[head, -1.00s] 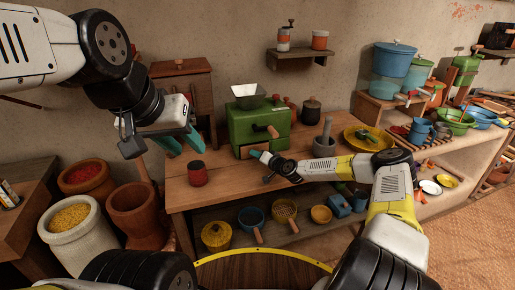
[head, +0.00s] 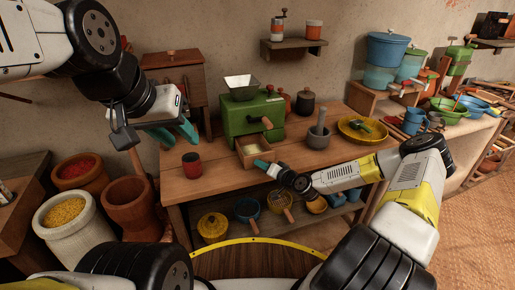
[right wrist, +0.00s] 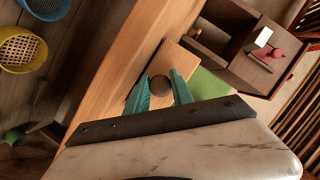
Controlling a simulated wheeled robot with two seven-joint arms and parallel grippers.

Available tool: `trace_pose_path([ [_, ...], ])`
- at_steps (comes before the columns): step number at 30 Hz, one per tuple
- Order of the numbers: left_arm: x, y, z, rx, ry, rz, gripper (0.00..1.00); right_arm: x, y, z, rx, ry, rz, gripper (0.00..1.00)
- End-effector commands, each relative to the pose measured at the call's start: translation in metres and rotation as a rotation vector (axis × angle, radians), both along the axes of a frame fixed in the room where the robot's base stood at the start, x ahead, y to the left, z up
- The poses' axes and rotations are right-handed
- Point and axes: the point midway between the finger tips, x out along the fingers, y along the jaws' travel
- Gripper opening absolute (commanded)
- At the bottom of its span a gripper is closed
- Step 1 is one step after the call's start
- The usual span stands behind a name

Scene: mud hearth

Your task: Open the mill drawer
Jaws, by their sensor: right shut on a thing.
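The green mill (head: 246,115) stands on the wooden table with a hopper (head: 241,86) on top and a crank in front. Its drawer (head: 254,146) is pulled out from the lower front, and its open top shows. My right gripper (head: 264,165) is at the drawer front. In the right wrist view its teal fingers (right wrist: 161,92) are shut on the round brown drawer knob (right wrist: 160,84). My left gripper (head: 178,133) is open and empty, held above the table's left end, apart from the mill.
A red jar (head: 193,165) stands on the table left of the drawer. A mortar (head: 318,137) and yellow plate (head: 361,130) stand to the right. A wooden cabinet (head: 172,60) is behind my left gripper. Pots and pans, including a yellow pot (head: 212,226), fill the lower shelf.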

Motion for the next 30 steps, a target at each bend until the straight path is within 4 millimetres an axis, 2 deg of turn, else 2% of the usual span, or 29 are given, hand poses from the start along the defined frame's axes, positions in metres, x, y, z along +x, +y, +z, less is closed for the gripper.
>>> trace_pose_path([
  [6,0.0,0.0,0.0,0.0,0.0,0.0,0.36,-0.013,-0.005,-0.001,-0.002,0.002,-0.001,0.0],
  [15,0.0,0.0,0.0,0.0,0.0,0.0,0.36,-0.014,-0.006,-0.001,-0.002,0.002,-0.002,0.0],
  [16,0.0,0.0,0.0,0.0,0.0,0.0,0.36,-0.014,-0.006,-0.001,-0.002,0.002,-0.002,0.32],
  [17,0.0,0.0,0.0,0.0,0.0,0.0,0.36,-0.013,-0.006,-0.001,-0.002,0.002,-0.002,0.37],
  [26,0.0,0.0,0.0,0.0,0.0,0.0,0.36,-0.014,-0.005,0.0,-0.001,0.001,-0.001,0.37],
  [30,0.0,0.0,0.0,0.0,0.0,0.0,0.36,-0.023,-0.012,0.003,-0.001,0.001,-0.001,0.37],
])
